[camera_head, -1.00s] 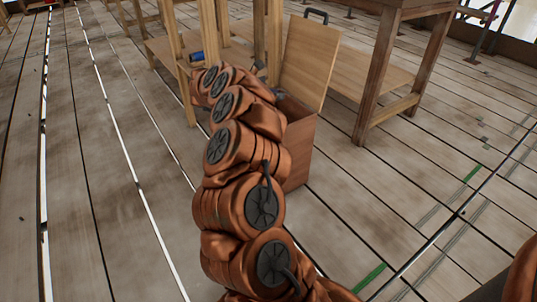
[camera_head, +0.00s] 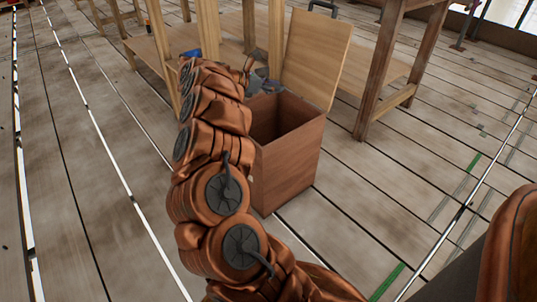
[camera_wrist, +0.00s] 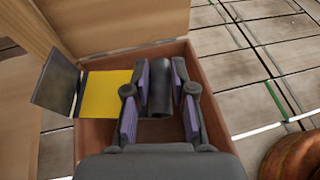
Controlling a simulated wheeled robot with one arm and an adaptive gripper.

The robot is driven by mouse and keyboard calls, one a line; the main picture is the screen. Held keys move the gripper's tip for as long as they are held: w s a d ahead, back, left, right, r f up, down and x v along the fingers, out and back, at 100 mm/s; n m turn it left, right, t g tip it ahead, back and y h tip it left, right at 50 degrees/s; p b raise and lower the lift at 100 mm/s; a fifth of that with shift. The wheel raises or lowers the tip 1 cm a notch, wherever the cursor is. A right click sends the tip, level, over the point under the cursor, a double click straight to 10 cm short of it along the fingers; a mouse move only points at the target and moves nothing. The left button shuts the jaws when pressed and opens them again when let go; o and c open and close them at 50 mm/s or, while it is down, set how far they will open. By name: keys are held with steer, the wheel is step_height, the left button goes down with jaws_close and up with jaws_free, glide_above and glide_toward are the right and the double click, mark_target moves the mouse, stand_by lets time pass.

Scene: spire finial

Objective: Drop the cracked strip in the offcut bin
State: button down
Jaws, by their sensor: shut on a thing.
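The offcut bin (camera_head: 290,160) is a brown wooden box with its pale lid standing open at the back. My gripper (camera_head: 262,84) is at the bin's back left, over its opening; the wrist view shows its purple-padded fingers (camera_wrist: 161,72) above the bin's inside (camera_wrist: 90,150). The fingers are shut on a dark grey, rounded piece (camera_wrist: 160,98), which I take for the cracked strip; no crack can be made out. A yellow panel and a dark grey plate (camera_wrist: 56,82) show left of the fingers; I cannot tell whether they belong to the held piece.
The raised lid (camera_head: 316,60) stands just beyond my gripper. A wooden bench leg (camera_head: 379,70) is to the bin's right. Wooden posts and a low shelf are behind, with a blue object (camera_head: 192,53) there. The plank floor right of the bin is mostly clear.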

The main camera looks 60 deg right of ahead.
mark_target(272, 94)
steer(key=f, duration=0.3)
steer(key=shift+s+d+f, duration=0.15)
steer(key=shift+s+f, duration=0.15)
steer(key=shift+f, duration=0.9)
steer(key=c, duration=0.9)
jaws_free()
steer(key=v, duration=1.2)
steer(key=shift+w+f, duration=0.1)
steer(key=shift+w, duration=0.05)
